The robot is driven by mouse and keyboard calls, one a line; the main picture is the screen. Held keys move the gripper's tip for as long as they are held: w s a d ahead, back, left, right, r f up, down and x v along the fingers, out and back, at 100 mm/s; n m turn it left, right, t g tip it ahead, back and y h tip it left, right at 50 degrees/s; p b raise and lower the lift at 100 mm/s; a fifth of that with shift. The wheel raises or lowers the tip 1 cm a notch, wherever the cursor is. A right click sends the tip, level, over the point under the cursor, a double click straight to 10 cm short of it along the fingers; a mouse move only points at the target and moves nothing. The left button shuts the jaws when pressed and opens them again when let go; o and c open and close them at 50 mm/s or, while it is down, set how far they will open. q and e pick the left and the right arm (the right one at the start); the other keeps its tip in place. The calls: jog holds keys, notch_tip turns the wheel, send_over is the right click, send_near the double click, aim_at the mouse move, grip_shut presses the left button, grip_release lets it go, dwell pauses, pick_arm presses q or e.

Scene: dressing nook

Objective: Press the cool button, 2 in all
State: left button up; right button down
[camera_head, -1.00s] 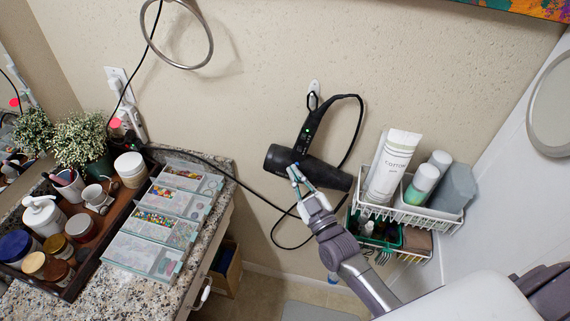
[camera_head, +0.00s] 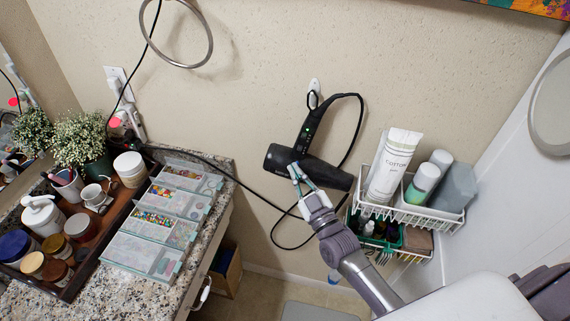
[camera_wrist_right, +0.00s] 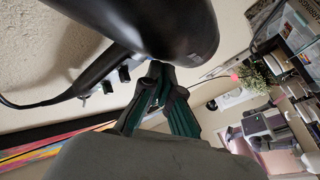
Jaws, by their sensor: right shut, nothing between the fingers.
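A black hair dryer (camera_head: 322,173) hangs on the wall by its handle, barrel low, with a small green light on the handle. My right gripper (camera_head: 293,168) is at the barrel's lower left side, near where the handle joins. In the right wrist view the dryer (camera_wrist_right: 160,25) fills the top, with small switches (camera_wrist_right: 107,80) along its handle. My shut, empty right fingertips (camera_wrist_right: 158,70) are close under the dryer there. I cannot tell whether they touch it, and the cool button cannot be clearly picked out. My left gripper is not in view.
A white wire rack (camera_head: 425,219) with bottles and a tube (camera_head: 394,165) hangs right of the dryer. A granite counter (camera_head: 125,293) with jars, a plant and clear boxes is on the left. The dryer's black cord loops around below and behind my gripper.

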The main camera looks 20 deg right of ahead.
jog(key=shift+w+d, duration=0.3)
dwell(1.3)
jog(key=shift+s+a, duration=0.1)
jog(key=shift+s+a+f, duration=0.2)
jog(key=shift+s, duration=0.1)
jog(key=shift+a, duration=0.1)
jog(key=s+a+p, duration=0.1)
jog(key=s+a, duration=0.1)
jog(key=s, duration=0.1)
jog(key=s+p, duration=0.1)
jog(key=shift+s+a+r+p, duration=0.15)
jog(key=shift+a+r+p, duration=0.15)
jog(key=shift+a+r, duration=0.1)
dwell(2.0)
